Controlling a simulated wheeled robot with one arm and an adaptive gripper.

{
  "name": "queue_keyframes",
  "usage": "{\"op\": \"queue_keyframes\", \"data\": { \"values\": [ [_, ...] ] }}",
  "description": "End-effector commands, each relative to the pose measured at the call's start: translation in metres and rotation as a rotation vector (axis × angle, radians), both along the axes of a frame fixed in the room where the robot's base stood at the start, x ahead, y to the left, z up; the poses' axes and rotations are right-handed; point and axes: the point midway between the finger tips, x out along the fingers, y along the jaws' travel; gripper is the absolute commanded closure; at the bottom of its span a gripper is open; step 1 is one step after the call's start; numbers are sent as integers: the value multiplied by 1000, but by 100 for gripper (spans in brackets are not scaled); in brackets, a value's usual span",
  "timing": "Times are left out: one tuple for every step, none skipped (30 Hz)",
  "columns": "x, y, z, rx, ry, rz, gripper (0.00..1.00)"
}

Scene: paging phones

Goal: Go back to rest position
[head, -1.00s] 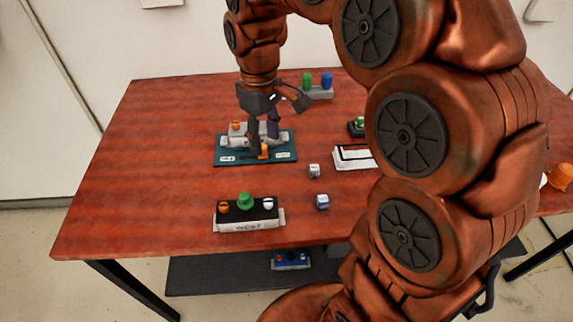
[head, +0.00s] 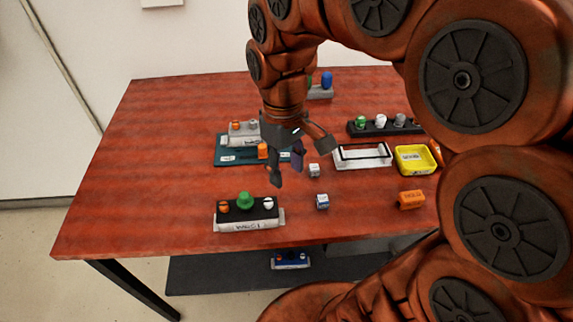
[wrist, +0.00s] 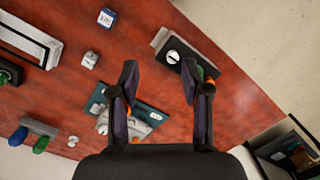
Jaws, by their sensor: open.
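My gripper (head: 287,168) is open and empty above the middle of the red table (head: 130,165) in the head view. Its parted fingers also show in the wrist view (wrist: 160,82), with bare red tabletop between them. The fingers hang in front of the right part of a teal board (head: 225,155). An orange peg (head: 262,151) stands on this board, and a grey block with knobs (head: 243,134) is at its back. The gripper looks apart from these things.
A black and white block with knobs (head: 248,214) stands at the front left. Two small cubes (head: 314,170) (head: 322,201), a white tray (head: 362,162), a yellow bin (head: 416,170) and an orange block (head: 411,200) lie to the right. The table's left side is clear.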

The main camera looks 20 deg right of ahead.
Motion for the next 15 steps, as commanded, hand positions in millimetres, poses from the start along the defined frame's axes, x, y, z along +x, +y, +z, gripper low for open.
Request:
{"op": "queue_keyframes", "data": {
  "values": [
    [0, 0, 0, 0, 0, 0, 53],
    [0, 0, 0, 0, 0, 0, 53],
    [0, 0, 0, 0, 0, 0, 53],
    [0, 0, 0, 0, 0, 0, 53],
    [0, 0, 0, 0, 0, -1, 53],
    [-2, 0, 0, -1, 1, -5, 53],
    [-5, -1, -1, -2, 1, -11, 53],
    [-8, -1, -1, -3, 2, -18, 53],
    [-14, -2, -2, -4, 3, -32, 53],
    [-20, -3, -3, -7, 5, -45, 53],
    [-27, -4, -5, -9, 8, -61, 53],
    [-38, -6, -8, -14, 12, -84, 53],
    [-47, -7, -10, -17, 15, -106, 53],
    [-55, -8, -12, -20, 17, -126, 53],
    [-67, -10, -15, -24, 23, -155, 53]
  ]
}}
